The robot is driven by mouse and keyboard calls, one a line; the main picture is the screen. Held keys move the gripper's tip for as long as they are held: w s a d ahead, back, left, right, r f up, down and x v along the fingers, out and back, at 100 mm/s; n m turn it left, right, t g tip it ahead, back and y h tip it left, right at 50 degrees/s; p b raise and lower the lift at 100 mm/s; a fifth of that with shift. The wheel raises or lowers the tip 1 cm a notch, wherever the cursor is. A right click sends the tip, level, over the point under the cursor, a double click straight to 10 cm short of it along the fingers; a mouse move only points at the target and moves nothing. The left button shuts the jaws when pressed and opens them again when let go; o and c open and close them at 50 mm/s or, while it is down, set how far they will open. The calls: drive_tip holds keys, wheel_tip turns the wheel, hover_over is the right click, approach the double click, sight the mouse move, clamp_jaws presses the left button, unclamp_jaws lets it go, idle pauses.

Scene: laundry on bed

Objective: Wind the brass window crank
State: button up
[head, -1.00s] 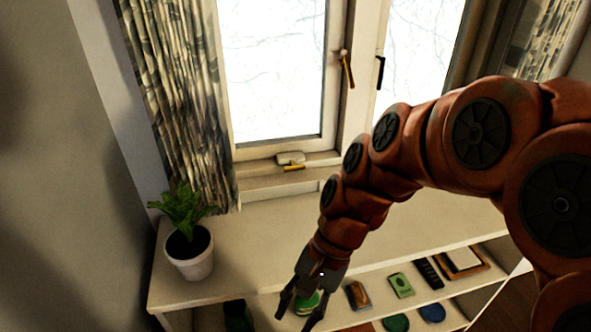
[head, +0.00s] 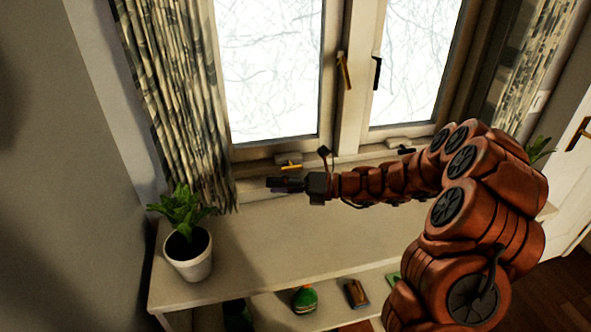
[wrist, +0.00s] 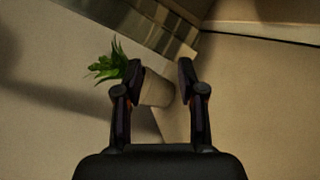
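The brass crank (head: 291,167) sits on a pale housing at the bottom of the left window frame in the head view. My arm reaches across from the right, and my gripper (head: 270,184) points left, just below the crank in the picture and apart from it. In the wrist view my gripper (wrist: 161,70) has its two fingers spread, with nothing held between them. The crank does not show in the wrist view.
A potted plant (head: 187,255) stands on the left end of the white shelf top (head: 245,245); its pot (wrist: 156,89) shows beyond the fingers. A patterned curtain (head: 178,100) hangs at left. A black crank (head: 405,151) is at the right window. The shelf top's middle is clear.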

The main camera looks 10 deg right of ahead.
sight(295, 170)
drive_tip(key=w+d+f+m+t+h, duration=0.1)
drive_tip(key=w+d+f+m+t, duration=0.1)
drive_tip(key=d+m, duration=0.1)
drive_tip(key=w+d+f+m+t+h, duration=0.1)
drive_tip(key=w+d+f+m+t, duration=0.1)
drive_tip(key=w+d+m, duration=0.1)
drive_tip(key=w+d+f+m+t, duration=0.2)
drive_tip(key=w+d+m, duration=0.1)
drive_tip(key=d+m, duration=0.2)
drive_tip(key=shift+w+d+f+t+h, duration=0.1)
drive_tip(key=shift+d+f+t+h, duration=0.1)
drive_tip(key=shift+d, duration=0.3)
drive_tip(key=shift+d+f+t+h, duration=0.1)
drive_tip(key=shift+d+f+h, duration=0.1)
drive_tip(key=shift+d, duration=0.3)
drive_tip(key=shift+w, duration=0.2)
drive_tip(key=shift+p+x, duration=1.1)
drive_tip(key=shift+x, duration=2.6)
drive_tip(key=shift+c, duration=0.3)
clamp_jaws()
